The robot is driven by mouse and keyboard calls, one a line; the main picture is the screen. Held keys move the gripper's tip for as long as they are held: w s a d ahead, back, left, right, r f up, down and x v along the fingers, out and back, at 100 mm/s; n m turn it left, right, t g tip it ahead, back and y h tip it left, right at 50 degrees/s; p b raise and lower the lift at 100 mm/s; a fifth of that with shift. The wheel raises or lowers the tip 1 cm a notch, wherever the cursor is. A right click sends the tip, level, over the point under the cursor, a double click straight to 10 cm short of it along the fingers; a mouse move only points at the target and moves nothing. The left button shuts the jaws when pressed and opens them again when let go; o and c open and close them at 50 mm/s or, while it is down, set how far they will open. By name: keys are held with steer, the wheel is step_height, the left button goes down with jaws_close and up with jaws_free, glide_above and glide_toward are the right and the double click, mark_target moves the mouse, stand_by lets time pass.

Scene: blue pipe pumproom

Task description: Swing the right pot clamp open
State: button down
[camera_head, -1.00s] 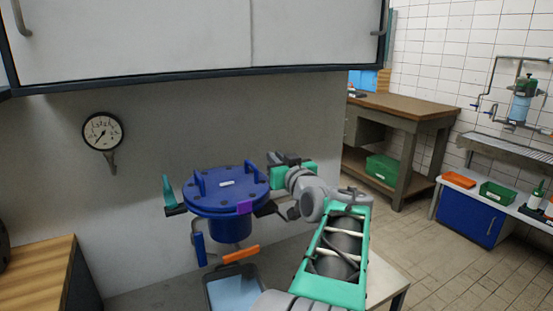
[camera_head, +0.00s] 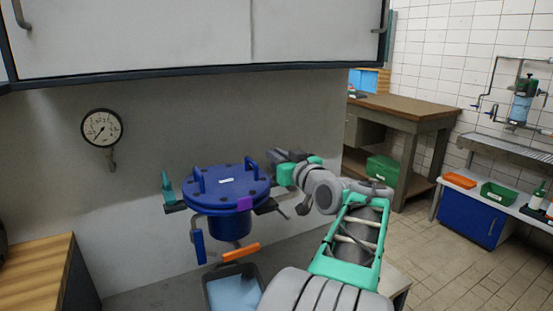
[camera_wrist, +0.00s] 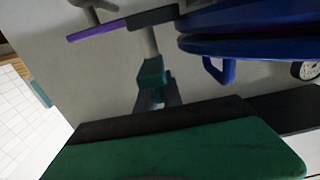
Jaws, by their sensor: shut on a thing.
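The blue pot (camera_head: 228,225) with its bolted round lid (camera_head: 226,188) stands below the wall cabinet. A clamp with an upright teal handle (camera_head: 166,183) shows at its left side. My gripper (camera_head: 275,160) is at the lid's right rear edge, shut on the right pot clamp; the grip itself is mostly hidden. In the wrist view, a teal handle on a grey rod (camera_wrist: 150,72) hangs from a dark bracket (camera_wrist: 152,17) beside the blue lid (camera_wrist: 255,45).
A purple tab (camera_head: 244,203) is on the lid's front right. The cabinet (camera_head: 200,40) overhangs the pot. A pressure gauge (camera_head: 102,128) is on the wall. Open floor lies to the right.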

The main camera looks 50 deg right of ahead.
steer(key=c, duration=1.5)
jaws_free()
steer(key=shift+s, duration=0.1)
steer(key=v, duration=0.7)
steer(key=shift+s, duration=0.3)
steer(key=shift+a, duration=0.1)
